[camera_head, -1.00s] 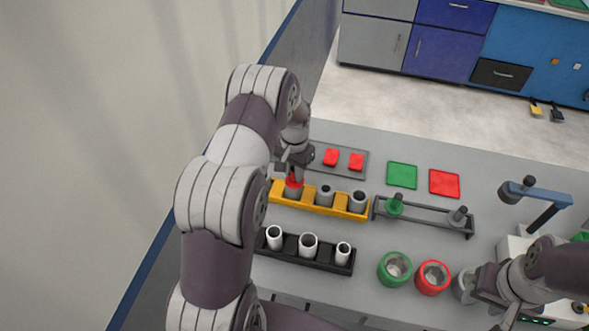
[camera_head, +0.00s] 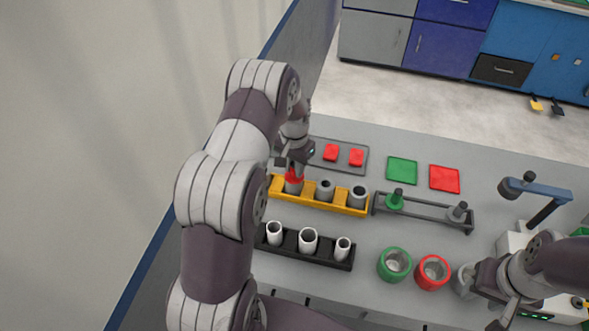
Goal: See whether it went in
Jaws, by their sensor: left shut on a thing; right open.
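My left gripper (camera_head: 292,170) is over the left end of the yellow rack (camera_head: 341,207), shut on a small red piece (camera_head: 294,177). The red piece is right at the top of a grey pipe (camera_head: 293,187) in that rack's left place. The fingers partly hide it, so I cannot tell whether it is inside the pipe or only on its rim. Two more grey pipes (camera_head: 325,190) (camera_head: 358,196) stand upright in the rack. My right gripper (camera_head: 476,291) is open, low at the right, close beside a grey cup (camera_head: 464,280); I cannot tell if they touch.
A black rack (camera_head: 335,262) with three white pipes (camera_head: 308,241) stands in front. A grey tray (camera_head: 361,168) with red blocks (camera_head: 331,152) is behind.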

